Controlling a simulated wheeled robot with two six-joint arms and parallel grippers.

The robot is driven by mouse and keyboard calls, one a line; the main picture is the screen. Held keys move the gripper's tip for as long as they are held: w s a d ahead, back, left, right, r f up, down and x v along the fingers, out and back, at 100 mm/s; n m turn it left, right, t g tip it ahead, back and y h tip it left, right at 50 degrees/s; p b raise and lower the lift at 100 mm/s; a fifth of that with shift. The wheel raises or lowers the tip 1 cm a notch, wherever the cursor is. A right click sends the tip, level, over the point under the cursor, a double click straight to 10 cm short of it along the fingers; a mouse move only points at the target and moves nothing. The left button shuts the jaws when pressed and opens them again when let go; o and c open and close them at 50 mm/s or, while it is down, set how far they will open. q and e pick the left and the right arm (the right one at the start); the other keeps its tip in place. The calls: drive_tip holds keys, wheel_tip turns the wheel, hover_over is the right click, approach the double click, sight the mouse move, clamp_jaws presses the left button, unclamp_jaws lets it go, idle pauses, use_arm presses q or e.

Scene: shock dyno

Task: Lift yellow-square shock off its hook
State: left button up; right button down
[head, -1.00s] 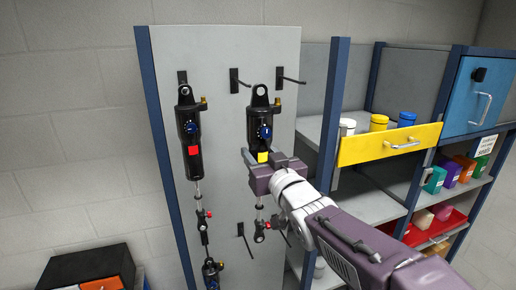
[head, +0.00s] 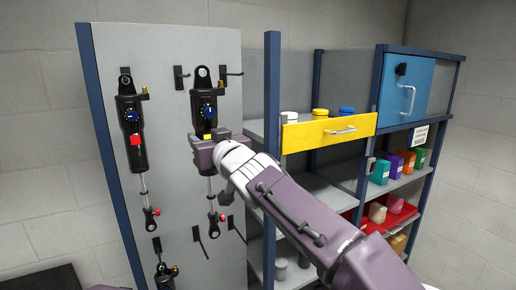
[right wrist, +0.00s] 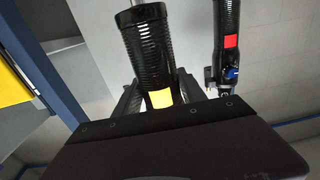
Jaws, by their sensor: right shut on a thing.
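The yellow-square shock (head: 203,103) is a black cylinder with a blue knob, a top eye and a thin lower rod, upright in front of the grey panel. My right gripper (head: 208,141) is shut on its body near the yellow square. The right wrist view shows the ribbed black body (right wrist: 150,50) between the fingers, with the yellow square just above the hand's edge. Its eye is about level with two hooks, left (head: 180,77) and right (head: 227,73). I cannot tell if a prong passes through the eye. My left gripper is not in view.
The red-square shock (head: 129,112) hangs close on the left, with another shock (head: 165,275) below it. Empty lower hooks (head: 200,240) stick out of the panel.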

drive_tip(key=shift+s+a+r, duration=0.15)
drive_tip(key=shift+a, duration=0.4)
drive_tip(key=shift+s+d, duration=0.1)
drive_tip(key=shift+d, duration=0.05)
drive_tip(key=s+d+r+b, duration=0.2)
drive_tip(key=s+d, duration=0.3)
drive_tip(key=s, duration=0.3)
drive_tip(key=s+d+r+b, duration=0.2)
drive_tip(key=s+d, duration=0.4)
drive_tip(key=s, duration=0.2)
drive_tip(key=shift+s+r, duration=0.2)
drive_tip(key=shift+r, duration=0.05)
